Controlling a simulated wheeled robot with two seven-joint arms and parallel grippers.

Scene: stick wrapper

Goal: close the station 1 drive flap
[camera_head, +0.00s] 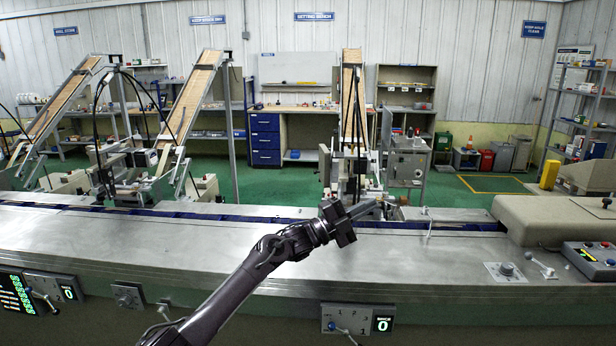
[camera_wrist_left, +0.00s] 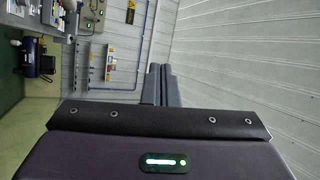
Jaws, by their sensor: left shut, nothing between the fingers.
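My left gripper (camera_head: 376,205) is shut and empty. It is above the far side of the steel conveyor bed, in front of the nearest feeder station (camera_head: 350,150), with its fingers pointing right. In the left wrist view its two grey fingers (camera_wrist_left: 165,88) lie side by side against the far wall. A pale upright plate (camera_head: 325,165) stands at the left of that station, and a grey cabinet (camera_head: 407,162) stands at its right. I cannot tell which part is the station 1 drive flap, or whether it is open; the gripper hides the station's lower part. My right gripper is not in view.
The steel bed (camera_head: 150,245) is mostly clear, with a blue channel along its far edge. A thin bent rod (camera_head: 429,224) stands right of the gripper. A beige cover (camera_head: 555,218) and button box (camera_head: 592,258) are at the right. Two more feeders (camera_head: 190,100) stand left.

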